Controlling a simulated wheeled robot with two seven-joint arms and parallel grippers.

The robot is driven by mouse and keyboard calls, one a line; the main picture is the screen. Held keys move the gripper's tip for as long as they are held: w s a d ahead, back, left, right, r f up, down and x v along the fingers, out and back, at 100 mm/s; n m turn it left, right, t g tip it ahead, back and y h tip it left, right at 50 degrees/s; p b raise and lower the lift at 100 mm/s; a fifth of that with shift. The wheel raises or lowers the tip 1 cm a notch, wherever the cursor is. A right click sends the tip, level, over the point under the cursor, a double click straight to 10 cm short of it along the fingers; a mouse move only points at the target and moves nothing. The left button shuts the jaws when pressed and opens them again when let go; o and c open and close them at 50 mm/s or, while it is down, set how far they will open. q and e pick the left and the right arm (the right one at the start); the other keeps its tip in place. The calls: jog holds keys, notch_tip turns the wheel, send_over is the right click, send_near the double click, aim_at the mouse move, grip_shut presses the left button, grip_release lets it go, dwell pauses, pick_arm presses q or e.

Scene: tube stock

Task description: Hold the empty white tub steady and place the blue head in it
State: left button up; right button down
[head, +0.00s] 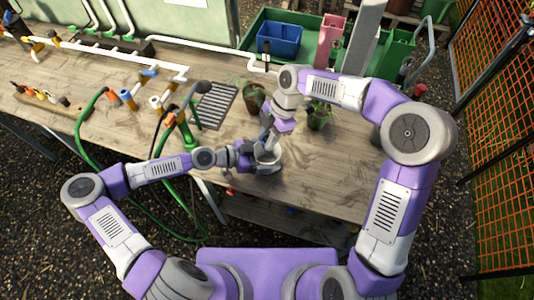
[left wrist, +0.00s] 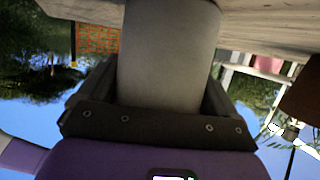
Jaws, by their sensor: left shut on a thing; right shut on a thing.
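The white tub (head: 271,166) stands near the front edge of the wooden bench in the head view, partly covered by my grippers. My left gripper (head: 262,163) is shut on it from the left. In the left wrist view the tub's pale wall (left wrist: 168,55) fills the space between the two dark fingers (left wrist: 165,95). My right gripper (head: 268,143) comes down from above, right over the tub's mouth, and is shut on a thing. That thing is hidden by the gripper and the tub, so I cannot see the blue head's colour or shape there.
A black slatted grate (head: 215,106) and a green hose (head: 85,125) with a tap stand lie left. White pipes (head: 110,52) run along the back left. The bench's right front (head: 335,180) is bare.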

jog(key=shift+f, duration=1.45)
jog(key=c, duration=0.8)
grip_release()
jog(key=v, duration=1.2)
jog(key=shift+w, duration=0.1)
pick_arm(q)
jog(key=o, duration=0.7)
